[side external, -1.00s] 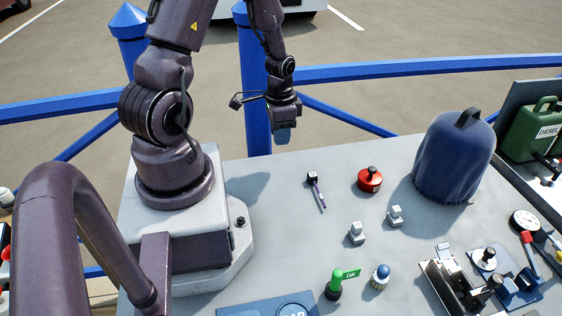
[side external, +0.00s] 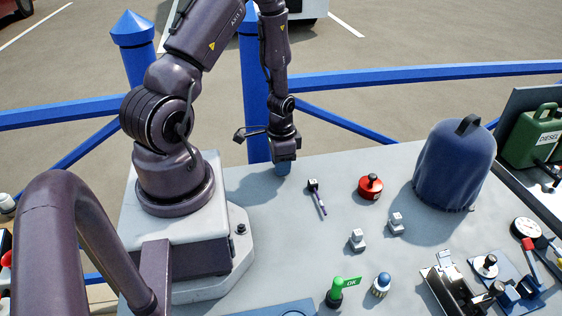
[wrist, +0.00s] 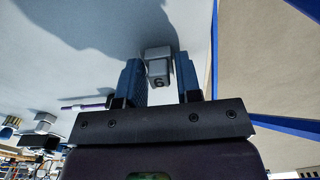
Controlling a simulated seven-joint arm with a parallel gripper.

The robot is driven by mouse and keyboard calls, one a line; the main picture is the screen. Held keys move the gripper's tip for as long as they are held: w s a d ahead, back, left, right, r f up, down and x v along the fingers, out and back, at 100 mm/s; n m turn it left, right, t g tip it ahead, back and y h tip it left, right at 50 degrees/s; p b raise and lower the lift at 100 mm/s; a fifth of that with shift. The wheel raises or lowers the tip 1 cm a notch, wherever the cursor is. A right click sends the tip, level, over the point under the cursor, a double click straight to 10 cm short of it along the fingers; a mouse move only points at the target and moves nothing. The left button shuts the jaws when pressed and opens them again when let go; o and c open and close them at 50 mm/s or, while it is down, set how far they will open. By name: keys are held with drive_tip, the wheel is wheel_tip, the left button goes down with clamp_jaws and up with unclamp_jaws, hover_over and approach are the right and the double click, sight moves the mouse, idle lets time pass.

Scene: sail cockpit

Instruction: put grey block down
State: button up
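My gripper (wrist: 160,78) is shut on a grey block (wrist: 158,68) marked with a 6, which sits between its two blue fingers in the wrist view. In the side view my gripper (side external: 283,169) points down, its fingertips low over the back left of the grey table (side external: 330,165). The block is hidden behind the fingers there. I cannot tell whether it touches the table. Two other grey blocks stand on the table, one nearer (side external: 357,240) and one to its right (side external: 396,223).
A dark tool with a purple shaft (side external: 317,197) lies just right of my gripper. Further right are a red knob (side external: 370,187) and a blue covered object (side external: 454,165). A blue railing (side external: 400,75) runs behind the table.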

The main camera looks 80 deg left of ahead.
drive_tip(key=shift+o, duration=1.3)
wheel_tip(320, 180, up, 12)
drive_tip(key=w+d+r+t+y, duration=0.1)
drive_tip(key=w+d+r+t, duration=0.15)
drive_tip(key=d+r, duration=0.75)
drive_tip(key=s+d+r+t+h, duration=0.1)
drive_tip(key=s+d+r+t, duration=0.2)
drive_tip(key=d+r, duration=0.7)
wheel_tip(320, 180, up, 2)
drive_tip(key=shift+s+r, duration=0.2)
drive_tip(key=shift+s, duration=0.9)
